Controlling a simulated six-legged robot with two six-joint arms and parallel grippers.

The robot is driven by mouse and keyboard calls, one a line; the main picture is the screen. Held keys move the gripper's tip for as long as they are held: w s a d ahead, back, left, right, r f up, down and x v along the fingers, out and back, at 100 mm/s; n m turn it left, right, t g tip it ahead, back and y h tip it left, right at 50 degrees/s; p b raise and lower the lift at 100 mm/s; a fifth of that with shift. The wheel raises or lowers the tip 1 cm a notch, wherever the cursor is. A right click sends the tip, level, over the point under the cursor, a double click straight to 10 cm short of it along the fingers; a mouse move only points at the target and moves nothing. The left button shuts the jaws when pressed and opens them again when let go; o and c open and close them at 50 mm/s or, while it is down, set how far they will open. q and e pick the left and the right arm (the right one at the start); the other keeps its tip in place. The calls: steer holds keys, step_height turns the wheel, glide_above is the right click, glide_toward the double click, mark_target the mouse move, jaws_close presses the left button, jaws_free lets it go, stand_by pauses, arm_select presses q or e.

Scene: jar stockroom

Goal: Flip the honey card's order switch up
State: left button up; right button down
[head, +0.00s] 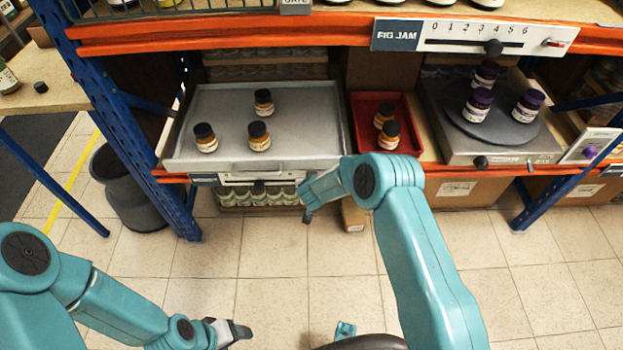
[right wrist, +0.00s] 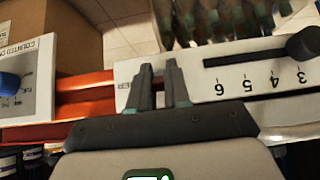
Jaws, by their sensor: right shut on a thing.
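The honey card (head: 285,176) is the white strip on the shelf edge under the grey tray; its name is too small to read. It has a number scale and a black knob (head: 259,187). In the right wrist view the card (right wrist: 222,82) appears upside down, with the black knob (right wrist: 303,44) at right. My right gripper (head: 307,203) is at the card's right end. My left gripper (head: 238,332) hangs low over the floor, away from the card.
The grey tray (head: 225,100) above holds 3 amber jars; a red tray (head: 408,141) holds two. A turntable (head: 470,130) carries dark jars. A panel with a blue knob (right wrist: 10,86) is beside the card. A bin (head: 125,185) stands at left.

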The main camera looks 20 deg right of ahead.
steer(key=shift+w+r, duration=0.2)
steer(key=shift+r, duration=0.05)
steer(key=c, duration=1.1)
jaws_free()
steer(key=shift+f, duration=0.1)
steer(key=shift+s, duration=0.1)
steer(key=p+v, duration=0.3)
steer(key=v, duration=1.3)
steer(key=shift+d+r, duration=0.1)
steer(key=shift+r, duration=0.15)
